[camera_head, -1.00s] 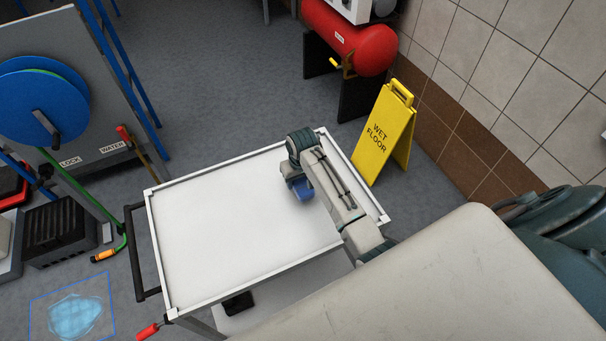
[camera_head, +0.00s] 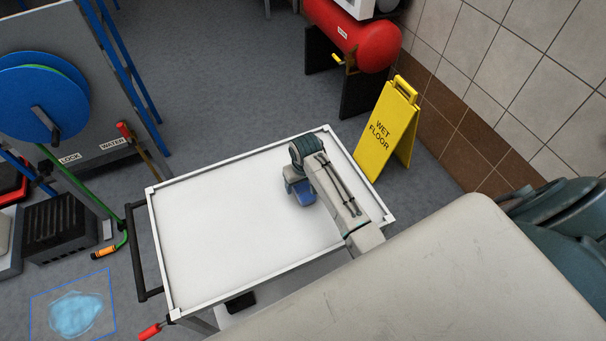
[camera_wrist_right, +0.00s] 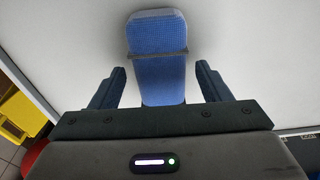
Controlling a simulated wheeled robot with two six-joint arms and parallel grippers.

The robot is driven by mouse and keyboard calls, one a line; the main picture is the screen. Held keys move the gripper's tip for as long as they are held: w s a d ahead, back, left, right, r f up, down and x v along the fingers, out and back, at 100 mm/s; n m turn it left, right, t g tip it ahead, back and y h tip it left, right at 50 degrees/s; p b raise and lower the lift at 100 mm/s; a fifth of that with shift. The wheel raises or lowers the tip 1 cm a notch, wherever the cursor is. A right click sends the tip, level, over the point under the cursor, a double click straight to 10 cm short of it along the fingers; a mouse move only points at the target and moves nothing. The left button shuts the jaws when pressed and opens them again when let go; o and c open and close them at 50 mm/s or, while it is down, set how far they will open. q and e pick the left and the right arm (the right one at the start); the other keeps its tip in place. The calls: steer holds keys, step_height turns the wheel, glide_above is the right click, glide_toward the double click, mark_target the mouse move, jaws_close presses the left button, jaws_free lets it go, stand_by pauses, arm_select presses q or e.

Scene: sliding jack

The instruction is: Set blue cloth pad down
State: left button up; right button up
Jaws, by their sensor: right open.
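The blue cloth pad (camera_head: 303,194) is on the white cart top (camera_head: 215,225), toward its right side. In the right wrist view the pad (camera_wrist_right: 158,55) has a pale far end and a dark band across it, and it appears to lie flat on the white surface. My right gripper (camera_wrist_right: 160,88) is open, with one finger on each side of the pad and a gap on both sides. In the head view my right wrist and forearm cover part of the pad. My left gripper is not in view.
The cart has a raised rim, and its left half is bare. A yellow wet floor sign (camera_head: 388,130) stands just beyond its right edge. A red tank (camera_head: 353,38) is behind. A hose reel (camera_head: 42,105) stands at the left, and a blue-outlined puddle (camera_head: 75,313) is on the floor.

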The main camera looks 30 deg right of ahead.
mark_target(303, 187)
step_height(303, 187, up, 11)
steer(key=s+b, duration=0.1)
steer(key=b, duration=0.2)
steer(key=shift+s, duration=0.3)
